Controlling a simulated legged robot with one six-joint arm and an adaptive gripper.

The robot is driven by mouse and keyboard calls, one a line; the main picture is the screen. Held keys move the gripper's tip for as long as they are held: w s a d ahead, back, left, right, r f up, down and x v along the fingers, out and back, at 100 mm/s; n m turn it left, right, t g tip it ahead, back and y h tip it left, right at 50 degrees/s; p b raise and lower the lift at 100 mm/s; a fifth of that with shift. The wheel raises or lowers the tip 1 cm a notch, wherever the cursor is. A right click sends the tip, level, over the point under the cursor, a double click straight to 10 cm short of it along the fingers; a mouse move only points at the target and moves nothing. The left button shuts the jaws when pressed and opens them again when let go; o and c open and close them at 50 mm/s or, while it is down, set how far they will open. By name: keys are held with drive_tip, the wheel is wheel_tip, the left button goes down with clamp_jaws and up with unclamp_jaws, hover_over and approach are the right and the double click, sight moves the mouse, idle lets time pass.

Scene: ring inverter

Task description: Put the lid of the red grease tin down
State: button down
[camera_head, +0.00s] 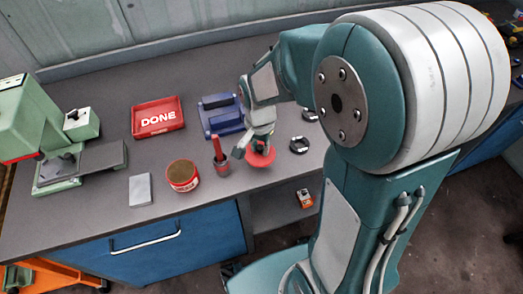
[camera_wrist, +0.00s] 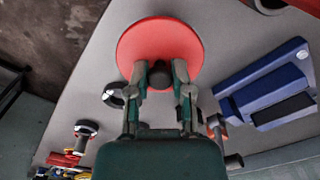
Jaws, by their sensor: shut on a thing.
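My gripper (camera_head: 261,146) is shut on the dark knob (camera_wrist: 160,75) of the red lid. The round red lid (camera_head: 262,158) is below my fingers, over the front part of the grey bench; it also shows in the wrist view (camera_wrist: 150,38). I cannot tell whether it touches the bench top. The red grease tin (camera_head: 183,184) stands open to the left, its brown contents showing. The lid is apart from it.
A red-handled tool in a holder (camera_head: 221,166) stands between tin and lid. A blue fixture (camera_head: 222,122) is behind. A black ring (camera_head: 299,145) lies right of the lid. A red DONE tray (camera_head: 157,126), grey block (camera_head: 140,190) and green machine (camera_head: 60,145) are left.

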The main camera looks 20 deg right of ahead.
sight(259, 153)
drive_tip(key=shift+w+a+f, duration=0.35)
drive_tip(key=shift+w+f, duration=0.05)
drive_tip(key=shift+f, duration=0.15)
drive_tip(key=shift+w+a+f, duration=0.3)
drive_tip(key=shift+w+f, duration=0.1)
drive_tip(key=shift+f, duration=0.15)
drive_tip(key=shift+s+d+f, duration=0.1)
drive_tip(key=shift+d+f, duration=0.1)
drive_tip(key=shift+f, duration=0.4)
drive_tip(key=shift+d+f, duration=0.15)
drive_tip(key=shift+f, duration=0.45)
drive_tip(key=shift+d+f, duration=0.15)
drive_tip(key=shift+d, duration=0.4)
drive_tip(key=shift+a, duration=0.15)
drive_tip(key=c, duration=0.8)
unclamp_jaws()
drive_tip(key=shift+a+f, duration=0.1)
drive_tip(key=shift+a, duration=0.15)
drive_tip(key=shift+o, duration=1.4)
drive_tip(key=shift+a, duration=0.3)
drive_tip(key=shift+d, duration=0.35)
drive_tip(key=shift+d+r, duration=0.1)
drive_tip(key=shift+r, duration=0.15)
wheel_tip(259, 153, up, 12)
drive_tip(key=shift+f, duration=0.1)
drive_tip(key=s+r+n+t, duration=0.5)
drive_tip(key=s+r+n, duration=0.4)
drive_tip(key=s, duration=0.5)
drive_tip(key=shift+a+r+t, duration=0.2)
drive_tip(key=shift+t, duration=0.1)
